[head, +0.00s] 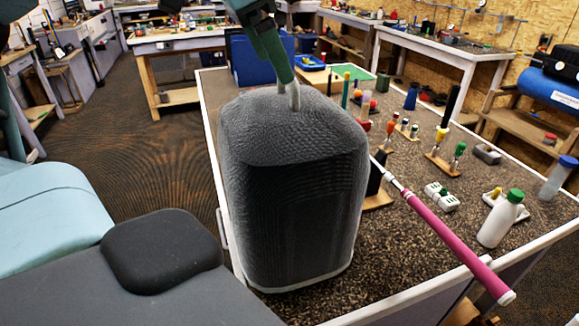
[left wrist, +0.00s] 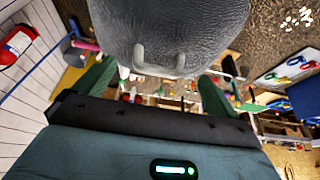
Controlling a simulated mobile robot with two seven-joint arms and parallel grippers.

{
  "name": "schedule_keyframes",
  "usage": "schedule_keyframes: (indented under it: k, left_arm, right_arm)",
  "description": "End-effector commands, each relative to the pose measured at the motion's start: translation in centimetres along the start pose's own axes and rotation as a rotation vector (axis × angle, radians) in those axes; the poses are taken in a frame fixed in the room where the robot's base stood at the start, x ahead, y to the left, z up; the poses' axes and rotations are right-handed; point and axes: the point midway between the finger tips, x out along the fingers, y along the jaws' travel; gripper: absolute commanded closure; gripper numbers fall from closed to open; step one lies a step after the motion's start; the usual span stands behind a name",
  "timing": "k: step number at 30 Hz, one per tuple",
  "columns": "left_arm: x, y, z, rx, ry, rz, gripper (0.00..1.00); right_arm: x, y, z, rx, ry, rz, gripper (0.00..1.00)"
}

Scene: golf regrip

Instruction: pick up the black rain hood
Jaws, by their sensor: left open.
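The black rain hood (head: 292,190) is a tall, rounded, dark textured cover standing upright on the near part of the speckled bench. A pale grey loop (head: 294,96) rises from its top. My left gripper (head: 282,72) is above the hood, pointing down, with its green fingers close to the loop. In the left wrist view, the hood (left wrist: 170,18) fills the top, and its loop (left wrist: 160,58) shows between the two spread fingers of my open, empty left gripper (left wrist: 158,76). I cannot tell whether the fingers touch the loop. My right gripper is not in view.
A golf club with a pink grip (head: 455,240) sticks out right of the hood. A white bottle (head: 498,222) with a green cap, screwdrivers in a wooden stand (head: 440,163) and small tools crowd the right side. A blue bin (head: 262,58) stands behind the hood.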

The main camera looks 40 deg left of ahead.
Motion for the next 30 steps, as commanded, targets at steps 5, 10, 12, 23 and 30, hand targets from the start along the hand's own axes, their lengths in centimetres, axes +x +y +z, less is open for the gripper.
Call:
schedule_keyframes:
  k: [5,10,12,23,30]
  left_arm:
    - [1.5,0.1,-0.5,0.0,-0.004,0.001,0.04]
    - [3.8,0.0,-1.1,0.0,-0.002,0.0,0.04]
    - [4.5,0.1,-1.1,0.0,-0.001,0.0,0.04]
    - [5.0,0.0,-1.1,0.0,0.002,-0.002,0.08]
    - [5.0,0.0,-1.1,0.0,0.002,-0.002,0.39]
  right_arm:
    - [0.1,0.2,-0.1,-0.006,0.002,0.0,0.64]
    - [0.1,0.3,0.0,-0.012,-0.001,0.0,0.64]
    - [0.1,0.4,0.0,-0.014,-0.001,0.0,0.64]
    - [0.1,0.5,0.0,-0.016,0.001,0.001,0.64]
    - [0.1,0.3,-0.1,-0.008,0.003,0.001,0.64]
